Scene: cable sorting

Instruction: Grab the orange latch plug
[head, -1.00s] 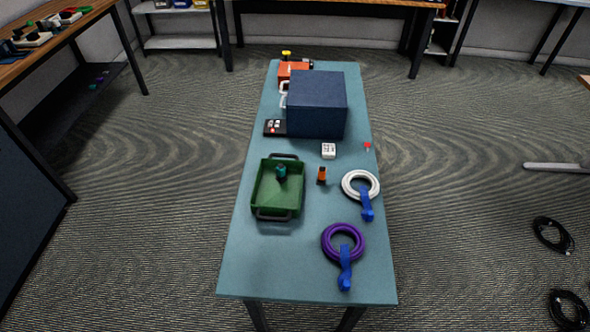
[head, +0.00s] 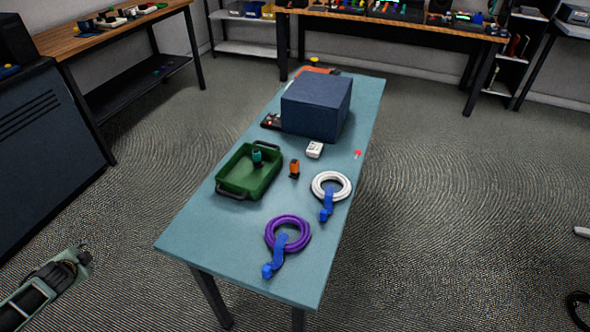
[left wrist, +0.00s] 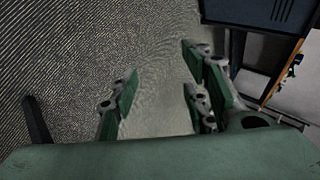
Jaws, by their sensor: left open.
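The orange latch plug (head: 294,169) is a small upright orange and black piece on the teal table (head: 205,222), just right of the green tray (head: 232,168). My left gripper shows in the left wrist view (left wrist: 155,95), its fingers spread apart with nothing between them and only floor beyond. In the head view my left arm (head: 45,285) is at the lower left, well away from the table and the plug.
The green tray holds a teal plug (head: 257,158). A white cable coil (head: 331,186) and a purple cable coil (head: 288,234) lie to the right and front. A white block (head: 314,149) and a dark blue box (head: 316,108) stand behind the plug.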

